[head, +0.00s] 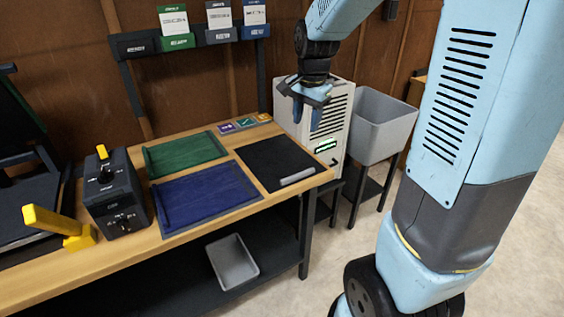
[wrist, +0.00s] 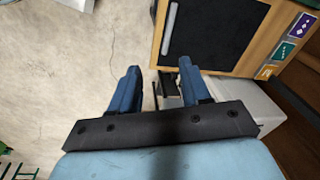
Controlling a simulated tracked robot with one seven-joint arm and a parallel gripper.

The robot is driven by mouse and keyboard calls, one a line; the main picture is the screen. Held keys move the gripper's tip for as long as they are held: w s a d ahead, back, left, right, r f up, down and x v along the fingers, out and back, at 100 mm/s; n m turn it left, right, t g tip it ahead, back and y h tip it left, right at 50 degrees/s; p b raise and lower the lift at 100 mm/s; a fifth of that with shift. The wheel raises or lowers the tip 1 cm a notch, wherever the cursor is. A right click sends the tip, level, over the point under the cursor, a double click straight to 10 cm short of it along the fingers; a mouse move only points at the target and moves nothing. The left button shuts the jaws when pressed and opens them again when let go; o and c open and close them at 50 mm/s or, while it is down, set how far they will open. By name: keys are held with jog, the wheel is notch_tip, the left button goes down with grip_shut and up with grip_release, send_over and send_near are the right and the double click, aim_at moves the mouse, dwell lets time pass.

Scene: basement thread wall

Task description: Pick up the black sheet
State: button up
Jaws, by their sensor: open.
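The black sheet (head: 268,161) lies flat near the right end of the wooden bench, with a light grey bar (head: 297,177) along its front right edge. In the wrist view the black sheet (wrist: 212,30) is at the top, with the same bar on its left side. My gripper (head: 312,110) is open and empty. It hangs above and beyond the right end of the bench, apart from the sheet, in front of the light cabinet. In the wrist view its two blue fingers (wrist: 158,80) are spread, pointing toward the floor and the bench edge.
A green sheet (head: 186,154) and a blue sheet (head: 207,194) lie left of the black one. A dark control box (head: 118,190) and yellow lever (head: 58,224) stand further left. A light cabinet (head: 330,130) and grey bin (head: 380,125) stand right. A grey tray (head: 232,262) sits below.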

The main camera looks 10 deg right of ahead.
jog(key=w+f+m+g, duration=0.2)
jog(key=w+f+m, duration=0.2)
jog(key=w+f, duration=0.45)
send_over(298, 174)
jog(key=f, duration=0.9)
jog(key=shift+a+f, duration=0.35)
jog(key=shift+f, duration=0.05)
jog(key=shift+d+f, duration=0.2)
jog(key=shift+f, duration=1.1)
jog(key=shift+d+f, duration=0.2)
jog(key=shift+f, duration=1.1)
jog(key=shift+c, duration=0.4)
grip_shut()
